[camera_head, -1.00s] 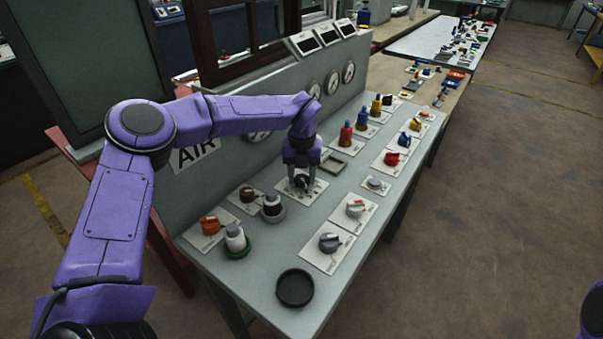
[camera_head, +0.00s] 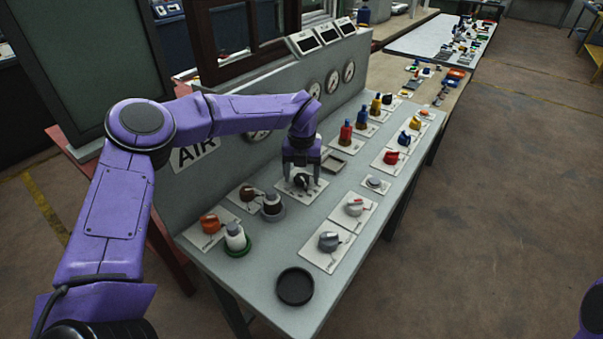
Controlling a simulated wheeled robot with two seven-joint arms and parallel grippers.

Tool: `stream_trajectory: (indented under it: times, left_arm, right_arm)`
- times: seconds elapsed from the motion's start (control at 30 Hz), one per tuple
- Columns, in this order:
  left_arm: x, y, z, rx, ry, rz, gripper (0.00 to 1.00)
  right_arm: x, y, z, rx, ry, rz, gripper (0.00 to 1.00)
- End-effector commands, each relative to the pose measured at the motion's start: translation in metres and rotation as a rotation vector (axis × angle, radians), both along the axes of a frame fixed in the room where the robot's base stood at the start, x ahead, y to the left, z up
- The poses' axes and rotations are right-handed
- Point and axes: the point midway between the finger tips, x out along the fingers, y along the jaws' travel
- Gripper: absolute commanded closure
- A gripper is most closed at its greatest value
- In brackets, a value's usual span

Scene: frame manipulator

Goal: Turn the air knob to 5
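A dark knob (camera_head: 302,180) sits on a white plate with small markings on the grey bench panel; its numbers are too small to read. My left gripper (camera_head: 301,173) points down just above this knob. Its two fingers are spread, one to each side, with the knob showing below and between them; it looks open and not gripping. An "AIR" sign (camera_head: 195,154) is on the upright panel behind, partly covered by my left arm. My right gripper is not in view; only a bit of my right arm shows at the lower right corner.
A black round dish (camera_head: 295,287) lies near the front edge. Gauges line the back panel.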

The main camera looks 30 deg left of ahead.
Motion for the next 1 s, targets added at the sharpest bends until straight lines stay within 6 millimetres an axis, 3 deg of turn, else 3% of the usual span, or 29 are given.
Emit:
stream_trajectory:
  times: [0.17, 0.5, 0.6, 1.0]
  left_arm:
    - [0.001, 0.0, 0.008, 0.0, -0.002, 0.001, 0.27]
    - [0.001, 0.0, 0.084, 0.001, -0.004, 0.001, 0.27]
    - [0.0, 0.0, 0.098, 0.001, -0.002, 0.001, 0.27]
    - [0.0, 0.0, 0.106, 0.0, 0.0, 0.0, 0.27]
  right_arm:
    - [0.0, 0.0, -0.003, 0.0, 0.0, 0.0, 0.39]
    - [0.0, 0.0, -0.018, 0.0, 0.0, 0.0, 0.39]
    - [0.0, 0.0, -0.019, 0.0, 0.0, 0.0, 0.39]
    - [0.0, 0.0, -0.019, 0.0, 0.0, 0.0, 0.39]
